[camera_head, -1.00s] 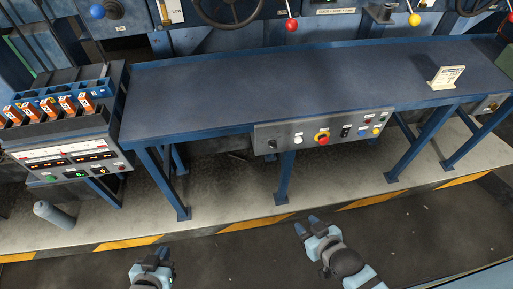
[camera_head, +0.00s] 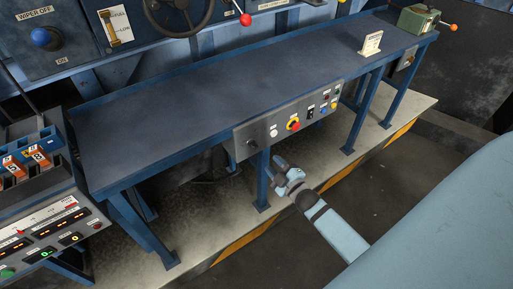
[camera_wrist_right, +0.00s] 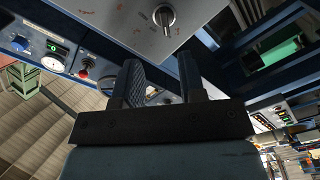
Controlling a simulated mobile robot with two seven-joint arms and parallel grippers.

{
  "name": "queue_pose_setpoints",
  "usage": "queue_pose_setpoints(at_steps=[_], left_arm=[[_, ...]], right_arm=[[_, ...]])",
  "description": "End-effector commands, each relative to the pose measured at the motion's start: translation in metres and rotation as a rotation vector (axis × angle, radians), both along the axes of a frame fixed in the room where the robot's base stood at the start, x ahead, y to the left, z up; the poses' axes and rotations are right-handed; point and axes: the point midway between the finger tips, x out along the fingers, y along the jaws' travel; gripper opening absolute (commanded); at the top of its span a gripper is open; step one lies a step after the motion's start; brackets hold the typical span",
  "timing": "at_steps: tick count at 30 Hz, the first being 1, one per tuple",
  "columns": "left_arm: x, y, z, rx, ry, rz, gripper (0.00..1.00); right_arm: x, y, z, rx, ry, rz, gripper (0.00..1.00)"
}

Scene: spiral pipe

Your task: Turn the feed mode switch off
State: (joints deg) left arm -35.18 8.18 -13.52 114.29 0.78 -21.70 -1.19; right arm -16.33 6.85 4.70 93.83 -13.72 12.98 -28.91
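A grey control panel (camera_head: 290,118) hangs on the front edge of the long blue table. A dark rotary switch (camera_head: 251,143) sits at its left end, with a yellow-ringed red button (camera_head: 293,125) and smaller controls to its right. I cannot read which control is labelled feed mode. My right gripper (camera_head: 277,168) is in front of and below the panel's left part, apart from it. In the right wrist view its two fingers (camera_wrist_right: 160,62) are spread with nothing between them, and a metal switch knob (camera_wrist_right: 164,17) shows beyond them. My left gripper is out of view.
Table legs (camera_head: 262,182) stand below the panel. A console with red and green displays (camera_head: 50,235) is at left.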

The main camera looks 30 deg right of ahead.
Motion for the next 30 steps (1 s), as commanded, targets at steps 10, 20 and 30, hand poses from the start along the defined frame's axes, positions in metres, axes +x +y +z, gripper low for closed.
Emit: queue_pose_setpoints(at_steps=[10, 20, 30], left_arm=[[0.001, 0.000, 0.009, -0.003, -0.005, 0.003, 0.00], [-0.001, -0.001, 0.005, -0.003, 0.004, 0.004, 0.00], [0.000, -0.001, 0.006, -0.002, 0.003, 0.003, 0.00]], right_arm=[[0.074, 0.000, 0.002, 0.002, 0.001, -0.001, 0.37], [0.100, 0.001, 0.000, 0.003, 0.004, 0.000, 0.37], [0.101, 0.001, 0.000, 0.003, 0.003, 0.000, 0.17]])
